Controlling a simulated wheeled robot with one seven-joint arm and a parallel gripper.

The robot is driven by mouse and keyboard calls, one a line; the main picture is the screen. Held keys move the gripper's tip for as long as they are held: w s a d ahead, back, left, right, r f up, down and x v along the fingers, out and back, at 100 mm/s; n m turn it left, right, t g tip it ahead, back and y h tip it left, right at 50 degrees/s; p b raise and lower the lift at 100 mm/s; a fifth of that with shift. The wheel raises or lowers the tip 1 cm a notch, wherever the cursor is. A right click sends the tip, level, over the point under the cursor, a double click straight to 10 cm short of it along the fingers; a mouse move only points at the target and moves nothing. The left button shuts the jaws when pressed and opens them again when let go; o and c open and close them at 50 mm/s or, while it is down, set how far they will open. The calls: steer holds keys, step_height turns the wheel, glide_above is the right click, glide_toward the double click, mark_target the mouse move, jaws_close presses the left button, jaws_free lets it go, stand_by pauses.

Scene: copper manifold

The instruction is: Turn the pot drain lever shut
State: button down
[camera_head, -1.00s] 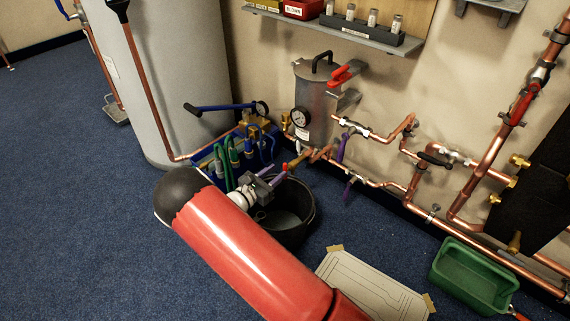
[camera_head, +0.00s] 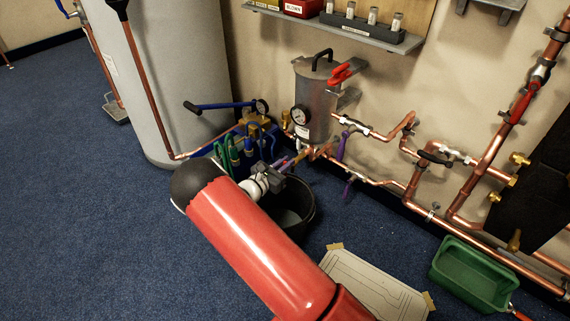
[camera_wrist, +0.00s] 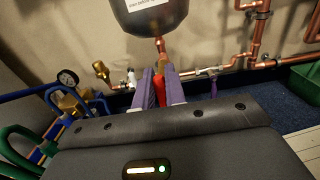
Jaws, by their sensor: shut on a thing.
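The grey pot (camera_head: 316,110) with a black-handled lid and a dial gauge hangs on the wall; its dark underside (camera_wrist: 150,18) shows in the wrist view. A copper drain pipe (camera_wrist: 161,46) comes down below it to a brass part. The red drain lever (camera_wrist: 160,93) points from there towards my wrist camera. My gripper (camera_wrist: 159,88) has its purple fingers on both sides of the red lever, shut on it. In the head view my gripper (camera_head: 285,163) is below the pot, and the lever is mostly hidden there.
A black bucket (camera_head: 299,228) stands on the floor under the gripper. Blue and green hoses with a blue-handled pump (camera_head: 222,106) stand close at left. Copper pipes with purple valve levers (camera_head: 342,146) run along the wall at right. A green tray (camera_head: 440,262) lies at lower right.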

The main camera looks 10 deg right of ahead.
stand_by(0.3)
steer(key=shift+s+d+f+m+b, duration=0.35)
steer(key=shift+m+b, duration=1.5)
steer(key=shift+m, duration=1.2)
steer(key=shift+s+d+f+m+b, duration=0.2)
steer(key=shift+s+f+m+b, duration=0.3)
steer(key=shift+m+b, duration=1.95)
steer(key=shift+s+d+f+m+b, duration=0.25)
steer(key=shift+f+m+b, duration=0.65)
steer(key=shift+m, duration=2.8)
steer(key=shift+r+b, duration=0.3)
steer(key=c, duration=1.5)
jaws_free()
steer(key=shift+o, duration=0.2)
steer(key=v, duration=0.8)
steer(key=shift+p, duration=0.4)
